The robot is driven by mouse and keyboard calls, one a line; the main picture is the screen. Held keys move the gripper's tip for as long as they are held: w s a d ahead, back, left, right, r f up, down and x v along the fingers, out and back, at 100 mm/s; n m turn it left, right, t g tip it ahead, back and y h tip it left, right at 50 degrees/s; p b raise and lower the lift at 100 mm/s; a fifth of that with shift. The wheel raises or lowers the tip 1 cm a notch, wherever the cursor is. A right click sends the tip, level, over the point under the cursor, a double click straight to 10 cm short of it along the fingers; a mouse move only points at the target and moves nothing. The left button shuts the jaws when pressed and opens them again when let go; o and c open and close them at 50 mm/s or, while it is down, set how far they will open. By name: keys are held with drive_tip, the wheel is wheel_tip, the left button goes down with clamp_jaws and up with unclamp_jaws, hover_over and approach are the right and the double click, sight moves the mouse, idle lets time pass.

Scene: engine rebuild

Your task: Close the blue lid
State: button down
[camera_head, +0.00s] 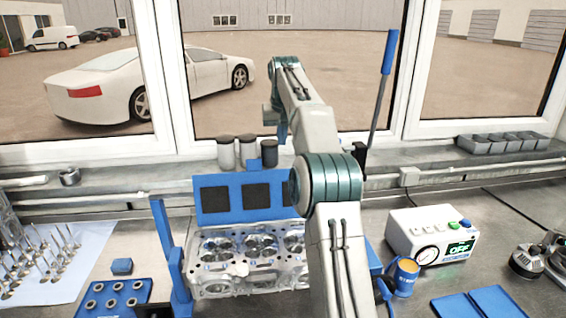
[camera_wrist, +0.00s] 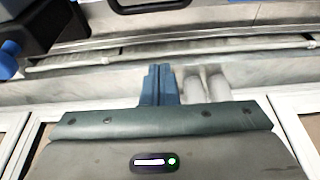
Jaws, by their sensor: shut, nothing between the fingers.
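A blue panel with dark square pads (camera_head: 210,212) stands upright behind the metal cylinder head (camera_head: 215,272); it looks like the raised blue lid. My arm hides its right end, and I cannot see its hinge. My gripper (camera_wrist: 159,68) is shut and empty, its blue fingers together in the wrist view. In the head view my wrist hangs beyond the panel near the window, above and apart from it, with the fingers mostly hidden. I cannot make out the lid in the wrist view.
Grey canisters (camera_head: 226,154) stand on the sill behind the panel. Blue uprights (camera_head: 173,262) rise left of the cylinder head. A white meter box (camera_head: 432,236), an orange-topped blue cup (camera_head: 404,275) and a flat blue item (camera_head: 483,303) lie right.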

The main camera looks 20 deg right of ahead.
drive_tip(key=shift+s+a+f, duration=0.1)
drive_tip(key=shift+s+f, duration=0.15)
drive_tip(key=shift+f, duration=1)
drive_tip(key=shift+s+a+f, duration=0.1)
drive_tip(key=shift+s+f, duration=0.2)
drive_tip(key=shift+f, duration=0.9)
drive_tip(key=shift+s+f, duration=0.25)
drive_tip(key=shift+f, duration=1)
drive_tip(key=shift+s+b, duration=0.1)
drive_tip(key=shift+b, duration=0.45)
drive_tip(key=shift+s+b, duration=0.1)
drive_tip(key=shift+b, duration=0.25)
drive_tip(key=shift+s+a+r, duration=0.1)
drive_tip(key=shift+s+r, duration=0.05)
drive_tip(key=shift+s, duration=0.1)
drive_tip(key=shift+t+b, duration=0.3)
drive_tip(key=shift+b, duration=0.2)
drive_tip(key=shift+s, duration=0.1)
